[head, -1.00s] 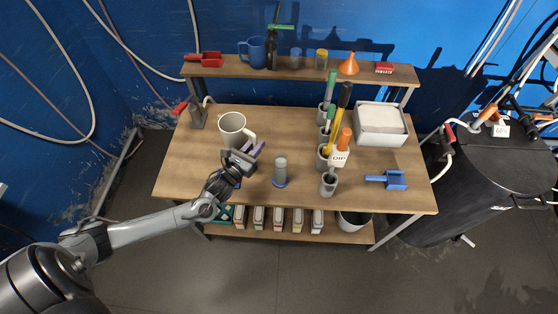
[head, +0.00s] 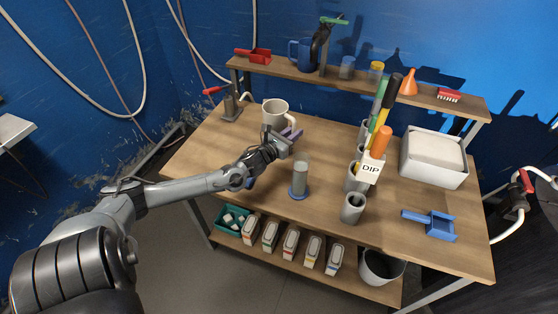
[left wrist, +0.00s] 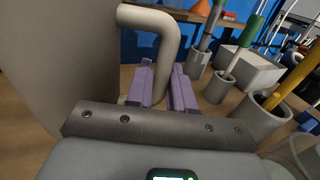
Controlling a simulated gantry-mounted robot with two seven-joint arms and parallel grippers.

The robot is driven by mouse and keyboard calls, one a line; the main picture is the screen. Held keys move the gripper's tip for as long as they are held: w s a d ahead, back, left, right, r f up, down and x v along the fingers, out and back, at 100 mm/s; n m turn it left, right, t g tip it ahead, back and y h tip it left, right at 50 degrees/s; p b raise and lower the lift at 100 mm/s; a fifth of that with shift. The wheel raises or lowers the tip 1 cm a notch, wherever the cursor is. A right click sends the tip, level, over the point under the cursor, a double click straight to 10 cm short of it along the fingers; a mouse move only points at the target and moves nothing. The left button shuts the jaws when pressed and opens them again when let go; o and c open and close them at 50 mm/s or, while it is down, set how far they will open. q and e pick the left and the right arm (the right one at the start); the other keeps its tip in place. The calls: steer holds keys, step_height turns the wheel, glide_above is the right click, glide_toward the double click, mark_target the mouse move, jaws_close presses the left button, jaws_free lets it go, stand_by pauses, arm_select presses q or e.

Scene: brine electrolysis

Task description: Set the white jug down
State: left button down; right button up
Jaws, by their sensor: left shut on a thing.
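The white jug (head: 273,116) is upright at the left back part of the wooden table (head: 225,150). My left gripper (head: 291,134) is at its handle side, shut on the handle. In the left wrist view the jug's wall (left wrist: 55,60) fills the left side, and its curved handle (left wrist: 165,25) runs down to the purple fingers (left wrist: 165,88). The jug's base is partly hidden by my gripper, and I cannot tell whether it touches the tabletop. My right gripper is in no view.
A grey cylinder on a blue base (head: 300,175) stands just right of my left gripper. Several grey holders with tools, a white tub (head: 433,160) and a blue scoop (head: 432,223) are farther right. A tap (head: 231,107) is left of the jug; a raised shelf (head: 330,78) runs behind.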

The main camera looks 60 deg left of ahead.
arm_select(q)
step_height(320, 180, down, 10)
steer(key=b, duration=0.2)
steer(key=shift+r+b, duration=0.2)
steer(key=shift+b, duration=0.15)
steer(key=shift+d+f, duration=0.15)
steer(key=shift+f, duration=0.4)
steer(key=shift+f, duration=0.1)
steer(key=c, duration=1)
jaws_free()
steer(key=shift+r, duration=0.2)
steer(key=p+v, duration=0.2)
steer(key=v, duration=1)
steer(key=shift+p, duration=0.35)
